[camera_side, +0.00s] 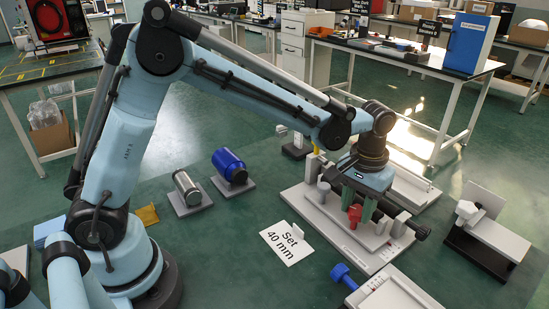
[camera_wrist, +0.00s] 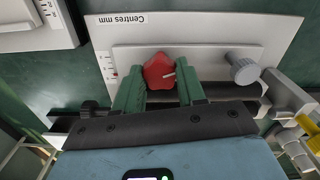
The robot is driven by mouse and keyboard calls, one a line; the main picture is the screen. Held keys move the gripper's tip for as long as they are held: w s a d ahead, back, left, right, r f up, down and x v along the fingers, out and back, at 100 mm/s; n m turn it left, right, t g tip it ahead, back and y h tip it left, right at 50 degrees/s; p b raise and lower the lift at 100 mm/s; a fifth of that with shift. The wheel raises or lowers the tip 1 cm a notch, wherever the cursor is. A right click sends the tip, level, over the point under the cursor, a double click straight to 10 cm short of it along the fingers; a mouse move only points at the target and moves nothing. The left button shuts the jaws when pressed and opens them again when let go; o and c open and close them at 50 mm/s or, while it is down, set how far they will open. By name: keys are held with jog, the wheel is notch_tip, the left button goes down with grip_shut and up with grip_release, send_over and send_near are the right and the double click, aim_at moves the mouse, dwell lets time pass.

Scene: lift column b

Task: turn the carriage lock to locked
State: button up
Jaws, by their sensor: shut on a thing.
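The carriage lock looks to be the red lobed knob (camera_side: 354,216) on the pale fixture plate in the side view. In the wrist view the red knob (camera_wrist: 158,71) shows a short white mark pointing to the right. My gripper (camera_side: 358,206) points down over it. Its green fingers (camera_wrist: 161,88) are shut on the knob, one at each side. The lower part of the knob and any locked or unlocked lettering cannot be made out. A grey knob (camera_wrist: 243,68) stands to the right in the wrist view and shows in the side view (camera_side: 323,189).
The fixture's base plate (camera_side: 312,213) bears a scale marked "Centres mm". A "Set 40 mm" card (camera_side: 286,243) lies to its left. A blue-handled fixture (camera_side: 345,275) is in front, and a grey stand (camera_side: 488,232) is at the right. Blue (camera_side: 230,165) and silver cylinders (camera_side: 187,188) sit behind left.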

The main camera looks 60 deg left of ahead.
jog(key=shift+m, duration=2.8)
jog(key=o, duration=1.1)
jog(key=shift+c, duration=0.2)
